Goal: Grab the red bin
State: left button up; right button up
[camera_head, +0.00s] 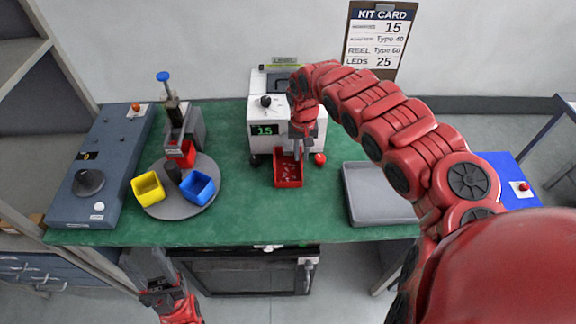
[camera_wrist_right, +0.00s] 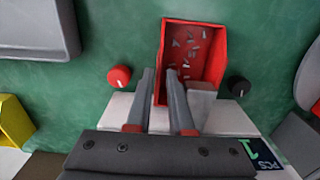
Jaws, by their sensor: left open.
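A red bin (camera_head: 289,172) with small pale parts inside stands on the green table in front of a white counter machine. It also shows in the right wrist view (camera_wrist_right: 213,52). My right gripper (camera_head: 297,151) points down at the bin. In the right wrist view its fingers (camera_wrist_right: 160,76) are apart, with the bin's left wall between them; I cannot tell whether they touch it. My left gripper (camera_head: 148,270) is open and empty, low in front of the table edge. Another red bin (camera_head: 182,155) sits on the grey turntable.
The counter machine (camera_head: 262,134) stands close behind the bin, with a red button (camera_head: 320,159) beside it. Yellow (camera_head: 148,187) and blue (camera_head: 198,187) bins share the turntable (camera_head: 168,211). A grey tray (camera_head: 375,190) lies to the right. Green table (camera_head: 250,220) is clear in front.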

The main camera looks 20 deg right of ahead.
aim_at(288, 167)
jog(key=shift+w+d+f, duration=0.1)
jog(key=shift+f, duration=1.45)
grip_shut()
